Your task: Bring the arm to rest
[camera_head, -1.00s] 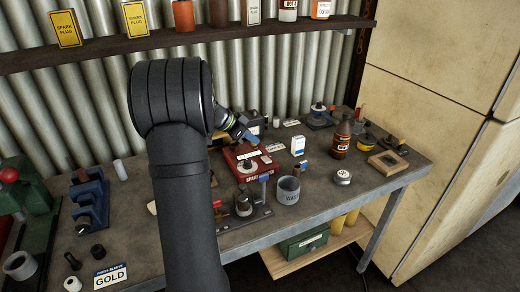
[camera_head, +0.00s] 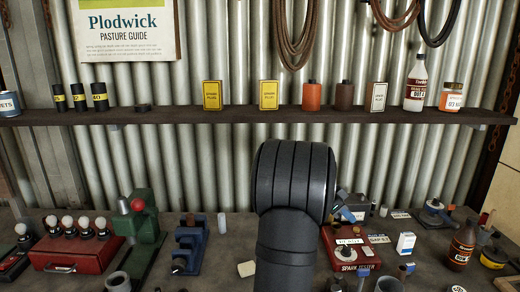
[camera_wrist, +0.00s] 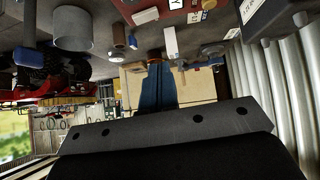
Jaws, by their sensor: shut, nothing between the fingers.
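My gripper (camera_head: 347,214) shows partly in the head view, behind the dark bulk of my arm, over the back of the workbench. In the wrist view its blue fingers (camera_wrist: 158,85) are together with nothing between them. A red spark tester box (camera_head: 350,250) sits on the bench just below and beside the gripper in the head view. My arm hides the bench behind it.
A shelf (camera_head: 225,115) with bottles and yellow boxes runs along the corrugated wall above the bench. A red case with bulbs (camera_head: 75,257), a green tool (camera_head: 137,225) and a blue block (camera_head: 189,250) stand left. A brown bottle (camera_head: 462,245) stands right.

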